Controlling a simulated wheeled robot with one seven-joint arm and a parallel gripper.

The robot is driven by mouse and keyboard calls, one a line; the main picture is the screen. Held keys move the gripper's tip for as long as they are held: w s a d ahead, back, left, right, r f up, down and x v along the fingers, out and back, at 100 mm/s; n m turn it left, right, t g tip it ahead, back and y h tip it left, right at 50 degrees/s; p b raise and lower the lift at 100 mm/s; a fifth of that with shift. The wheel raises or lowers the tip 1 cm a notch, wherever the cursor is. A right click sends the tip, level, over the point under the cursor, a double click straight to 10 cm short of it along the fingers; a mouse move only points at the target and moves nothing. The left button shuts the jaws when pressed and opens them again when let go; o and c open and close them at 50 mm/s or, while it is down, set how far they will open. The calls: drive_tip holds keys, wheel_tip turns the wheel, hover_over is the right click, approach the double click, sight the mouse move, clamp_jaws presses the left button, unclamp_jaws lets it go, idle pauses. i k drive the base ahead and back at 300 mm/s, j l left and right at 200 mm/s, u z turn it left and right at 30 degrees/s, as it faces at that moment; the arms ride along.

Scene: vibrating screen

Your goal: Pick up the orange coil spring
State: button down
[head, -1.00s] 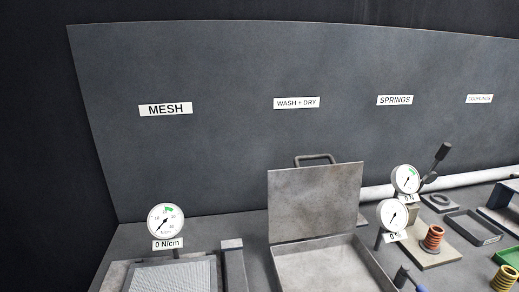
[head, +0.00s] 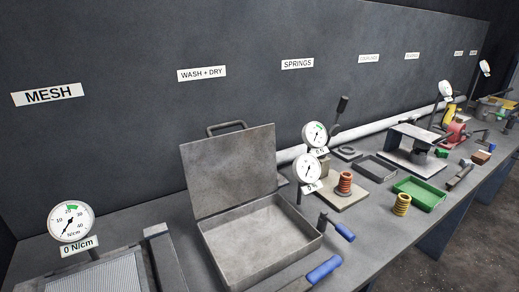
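An orange-red coil spring (head: 345,183) stands upright on a pale square base plate (head: 352,197) on the bench, below the SPRINGS label. A second coil spring (head: 402,204), yellow-ochre, stands upright on the bench to its right, close to the front edge and beside a green tray (head: 425,192). My gripper is not in view.
An open-lidded metal box (head: 262,245) stands left of the springs. Two gauges (head: 306,168) on posts and blue handles (head: 325,268) are close to the orange-red spring's left. Trays and machines crowd the bench to the right. Floor (head: 470,235) shows in front of the bench.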

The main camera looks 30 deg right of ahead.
sight(345, 182)
drive_tip(key=i+j+z, duration=0.1)
drive_tip(key=j+z, duration=0.4)
drive_tip(key=z, duration=0.25)
drive_tip(key=i+j+z, duration=0.1)
drive_tip(key=j+z, duration=0.25)
drive_tip(key=l, duration=0.1)
